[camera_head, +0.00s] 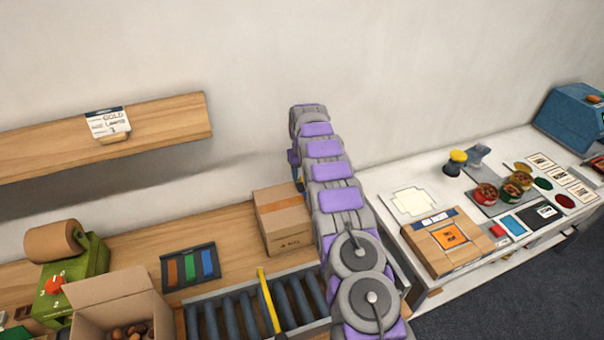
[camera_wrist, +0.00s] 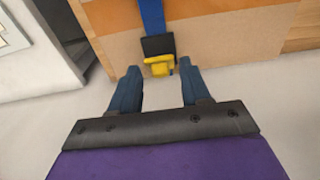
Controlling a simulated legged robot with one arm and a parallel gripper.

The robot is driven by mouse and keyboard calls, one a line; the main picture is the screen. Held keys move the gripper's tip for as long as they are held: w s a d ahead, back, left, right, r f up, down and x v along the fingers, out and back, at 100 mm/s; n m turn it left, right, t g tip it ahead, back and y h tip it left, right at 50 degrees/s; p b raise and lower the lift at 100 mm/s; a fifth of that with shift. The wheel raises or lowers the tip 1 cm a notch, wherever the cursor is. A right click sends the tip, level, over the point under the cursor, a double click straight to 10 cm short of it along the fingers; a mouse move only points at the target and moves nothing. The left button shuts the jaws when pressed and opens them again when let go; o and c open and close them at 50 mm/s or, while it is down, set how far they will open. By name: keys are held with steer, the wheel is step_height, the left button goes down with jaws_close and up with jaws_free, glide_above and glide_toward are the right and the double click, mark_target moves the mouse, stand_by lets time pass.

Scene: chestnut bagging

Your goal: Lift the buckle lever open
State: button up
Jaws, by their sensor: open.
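In the wrist view, the buckle (camera_wrist: 158,46) is a black block on a blue strap (camera_wrist: 151,16) that runs down a brown face with an orange band. Its yellow lever (camera_wrist: 158,66) sits at the buckle's lower end. My gripper (camera_wrist: 160,73) is open, with one dark blue finger on each side of the lever. Gaps show between the fingers and the lever; whether the tips reach its depth I cannot tell. In the head view my arm hides the gripper and the buckle.
In the head view, a closed carton (camera_head: 283,222) stands left of my arm, behind a roller conveyor (camera_head: 233,309). An open box (camera_head: 118,287) holds chestnuts. A wooden shelf (camera_head: 180,118) juts from the wall. A white counter (camera_head: 388,180) with trays and cards lies to the right.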

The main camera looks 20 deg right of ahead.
step_height(320, 180, up, 17)
steer(key=p, duration=0.7)
steer(key=shift+s+r, duration=0.15)
steer(key=shift+s, duration=0.05)
stand_by(0.4)
